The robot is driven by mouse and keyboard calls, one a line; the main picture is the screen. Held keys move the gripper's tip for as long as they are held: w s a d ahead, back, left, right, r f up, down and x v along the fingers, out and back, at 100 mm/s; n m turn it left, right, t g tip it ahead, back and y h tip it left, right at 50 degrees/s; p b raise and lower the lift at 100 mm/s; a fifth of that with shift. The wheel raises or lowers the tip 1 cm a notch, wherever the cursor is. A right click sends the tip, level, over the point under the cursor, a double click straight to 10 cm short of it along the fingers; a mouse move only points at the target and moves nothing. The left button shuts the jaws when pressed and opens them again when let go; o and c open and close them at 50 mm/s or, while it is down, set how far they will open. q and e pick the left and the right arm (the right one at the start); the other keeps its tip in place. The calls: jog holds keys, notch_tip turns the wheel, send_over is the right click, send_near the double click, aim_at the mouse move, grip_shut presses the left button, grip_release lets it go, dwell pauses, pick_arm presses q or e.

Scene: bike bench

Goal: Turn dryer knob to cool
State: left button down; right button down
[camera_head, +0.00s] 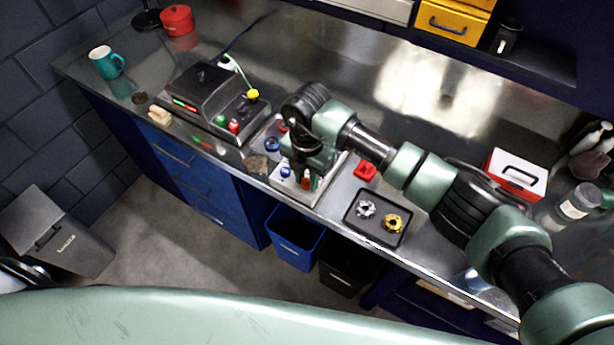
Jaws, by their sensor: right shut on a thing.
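My right gripper (305,179) points down over a light grey panel (312,197) near the front edge of the bench. Its fingers are shut on a small knob on this panel, which the fingers and wrist mostly hide. Blue knobs (271,144) show on the panel to the left of the gripper. I cannot read any labels or tell which way the held knob points. My left gripper is not in view.
A dark machine (203,90) with a lit display and coloured buttons stands left of the panel. A black tray (377,236) with silver and gold parts and a red block (365,171) lie to the right. A teal mug (105,62) stands far left.

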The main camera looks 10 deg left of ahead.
aim_at(307, 179)
jog(key=shift+f+n+b, duration=0.1)
jog(key=shift+n+b, duration=0.3)
jog(key=shift+b, duration=0.35)
jog(key=n+b, duration=1)
jog(key=b, duration=0.4)
jog(key=shift+f, duration=0.1)
jog(key=shift+r+n+b, duration=0.25)
jog(key=shift+n+b, duration=1.05)
jog(key=shift+b, duration=0.1)
jog(key=c, duration=1.2)
grip_release()
jog(key=shift+o, duration=0.2)
notch_tip(307, 179, up, 8)
jog(key=shift+f+b, duration=0.1)
jog(key=shift+b, duration=0.75)
